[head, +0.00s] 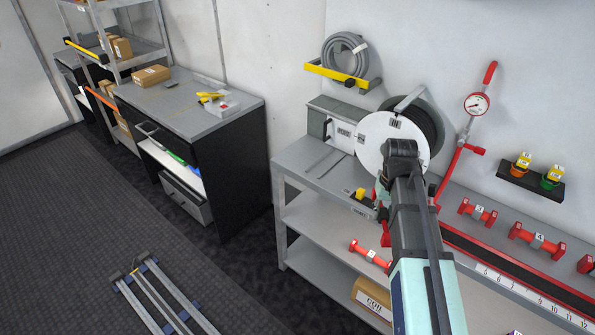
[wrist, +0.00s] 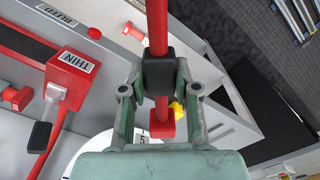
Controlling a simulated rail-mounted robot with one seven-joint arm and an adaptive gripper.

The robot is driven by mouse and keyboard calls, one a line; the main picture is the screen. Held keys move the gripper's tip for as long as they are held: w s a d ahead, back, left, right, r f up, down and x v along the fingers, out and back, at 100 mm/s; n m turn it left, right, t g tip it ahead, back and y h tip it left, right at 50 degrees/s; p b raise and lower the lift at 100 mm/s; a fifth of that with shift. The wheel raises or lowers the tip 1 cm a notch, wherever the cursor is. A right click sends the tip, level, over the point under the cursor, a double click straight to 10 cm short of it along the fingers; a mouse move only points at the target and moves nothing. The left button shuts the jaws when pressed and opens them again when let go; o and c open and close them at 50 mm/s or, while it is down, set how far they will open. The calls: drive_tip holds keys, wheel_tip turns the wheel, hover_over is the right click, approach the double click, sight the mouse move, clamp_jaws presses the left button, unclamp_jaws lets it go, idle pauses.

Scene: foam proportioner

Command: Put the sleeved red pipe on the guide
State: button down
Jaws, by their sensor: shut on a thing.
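My gripper (wrist: 160,88) is shut on the dark sleeve (wrist: 160,70) of a red pipe (wrist: 157,24) in the wrist view. The pipe runs up past the top edge, and its square red end (wrist: 162,124) shows below the sleeve. In the head view my arm hides most of the gripper and the held pipe. A long black track with red edges (head: 500,256) and a numbered strip lies along the bench, right of my arm. Part of a similar track (wrist: 27,40) shows upper left in the wrist view. I cannot tell which part is the guide.
A red block with a black lever (wrist: 66,84) stands left of my gripper. A white-faced reel (head: 375,140) stands behind my arm.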

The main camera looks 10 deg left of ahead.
drive_tip(key=w+a+f+n+b, duration=0.1)
drive_tip(key=w+a+n+b, duration=0.3)
drive_tip(key=a+n, duration=0.55)
drive_tip(key=w+a+n+b, duration=0.1)
drive_tip(key=w+a+n, duration=0.6)
drive_tip(key=a+n, duration=0.3)
drive_tip(key=w+a+f+n+b, duration=0.1)
drive_tip(key=w+a+n+b, duration=0.3)
drive_tip(key=a+n, duration=0.55)
drive_tip(key=p, duration=0.7)
hover_over(326, 164)
wheel_tip(326, 164, down, 2)
drive_tip(key=shift+a+f+m, duration=0.1)
drive_tip(key=shift+m, duration=0.2)
drive_tip(key=shift+w+f+p, duration=0.15)
drive_tip(key=shift+f+p, duration=1.05)
drive_tip(key=shift+f, duration=1.25)
drive_tip(key=shift+f, duration=0.1)
drive_tip(key=c, duration=0.8)
unclamp_jaws()
drive_tip(key=shift+c, duration=0.2)
